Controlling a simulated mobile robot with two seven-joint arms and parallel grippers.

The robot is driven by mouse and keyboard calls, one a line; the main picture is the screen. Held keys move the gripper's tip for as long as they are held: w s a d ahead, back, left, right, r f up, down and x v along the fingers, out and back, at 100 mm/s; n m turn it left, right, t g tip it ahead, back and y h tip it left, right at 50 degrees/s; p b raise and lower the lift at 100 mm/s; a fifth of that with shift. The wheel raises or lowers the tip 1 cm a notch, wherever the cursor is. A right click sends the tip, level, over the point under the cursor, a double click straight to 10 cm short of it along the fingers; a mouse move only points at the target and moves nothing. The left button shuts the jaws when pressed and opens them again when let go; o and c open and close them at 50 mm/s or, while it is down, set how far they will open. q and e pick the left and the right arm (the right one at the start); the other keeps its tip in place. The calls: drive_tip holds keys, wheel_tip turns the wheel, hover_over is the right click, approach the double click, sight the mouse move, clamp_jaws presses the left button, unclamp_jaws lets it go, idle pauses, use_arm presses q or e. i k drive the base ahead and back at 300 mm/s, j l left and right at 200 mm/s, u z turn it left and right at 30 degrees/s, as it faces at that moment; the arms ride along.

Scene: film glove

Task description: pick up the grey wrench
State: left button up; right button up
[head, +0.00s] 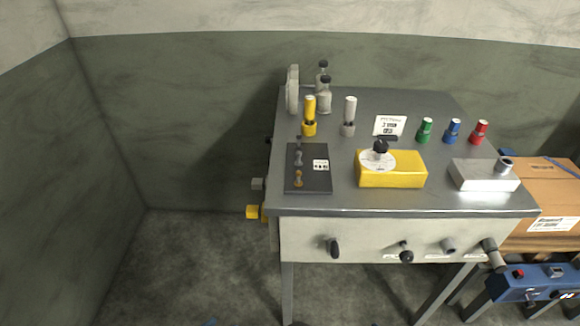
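A small dark grey tool-like piece (298,158) lies on a black plate (310,185) at the left of the metal workbench top. It may be the grey wrench, but it is too small to be sure. A small yellowish piece (298,179) lies just in front of it on the same plate. Neither of my grippers shows in the head view.
The workbench (450,206) also bears a yellow box (405,179) with a disc and black knob, a silver box (484,180), and several upright cylinders. Knobs stick out of its front. A cardboard box (545,195) and blue unit (530,290) are right. Floor at left (190,270) is clear.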

sight(350, 104)
drive_tip(key=i+j+u, duration=0.2)
drive_tip(key=u, duration=0.15)
drive_tip(key=i+j+u, duration=0.5)
drive_tip(key=u, duration=0.15)
drive_tip(key=i+j+z, duration=0.15)
drive_tip(key=i, duration=0.3)
drive_tip(key=i+j+z, duration=0.15)
drive_tip(key=i, duration=0.25)
drive_tip(key=i+j+z, duration=0.15)
drive_tip(key=i+j, duration=0.2)
drive_tip(key=i+z, duration=0.2)
drive_tip(key=z, duration=0.3)
drive_tip(key=i+j+z, duration=0.15)
drive_tip(key=z, duration=0.35)
drive_tip(key=i+j+z, duration=0.1)
drive_tip(key=z, duration=0.35)
drive_tip(key=i+j+z, duration=0.1)
drive_tip(key=j+z, duration=0.2)
drive_tip(key=z, duration=0.2)
drive_tip(key=j+z, duration=0.25)
drive_tip(key=z, duration=0.25)
drive_tip(key=i+j+z, duration=0.1)
drive_tip(key=j+z, duration=0.2)
drive_tip(key=z, duration=0.2)
drive_tip(key=i+j+z, duration=0.4)
drive_tip(key=z, duration=0.2)
